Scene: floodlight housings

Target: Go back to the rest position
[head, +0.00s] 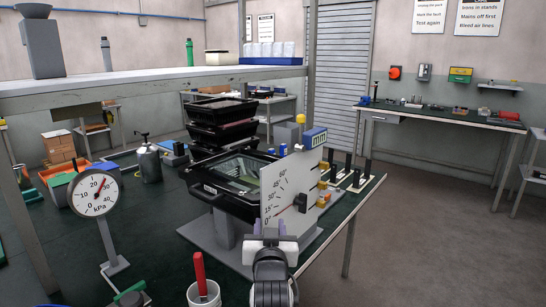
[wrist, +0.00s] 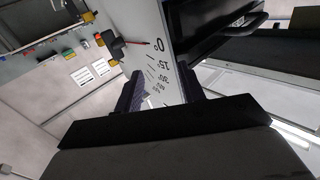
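My gripper (head: 271,240) is at the bottom middle of the head view, in front of the white angle plate (head: 279,206). In the wrist view my gripper (wrist: 164,92) shows two dark fingers standing apart, with nothing visibly held between them. The angle plate (wrist: 168,50) shows beyond the fingers; whether they touch it I cannot tell. A black floodlight housing (head: 212,198) with a glass front sits on the stand behind the plate. A red pointer lies near the plate's 0 mark.
A pressure gauge (head: 95,193) stands at left on the dark green bench, near a white cup (head: 204,297) holding a red-handled tool. Stacked black housings (head: 221,113) stand behind. A shelf (head: 140,80) crosses the upper left. Open floor (head: 420,240) lies at right.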

